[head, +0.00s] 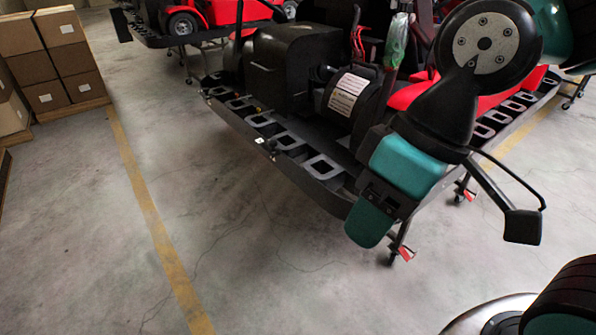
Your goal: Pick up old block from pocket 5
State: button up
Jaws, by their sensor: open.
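A kart stand with a black rail (305,182) along its near edge stands right of centre. The rail has a row of several square pockets, and more pockets (495,117) run along its right side. I cannot read any pocket numbers, and no block can be told apart in them. My gripper (371,214) is open in front of the rail's near corner, pointing down. It hides part of that corner, and I see nothing held in it.
A dark kart body with a drum bearing a white label (348,91) sits on the stand. Cardboard boxes (63,62) are stacked at the far left. Another stand with a red kart (183,22) is behind. The grey floor left of the stand is clear, with a yellow line (150,213).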

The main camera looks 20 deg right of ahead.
aim_at(289, 143)
jog(key=u, duration=1.35)
jog(key=i, duration=1.45)
jog(key=z, duration=0.9)
jog(key=i, duration=0.5)
jog(key=z, duration=0.45)
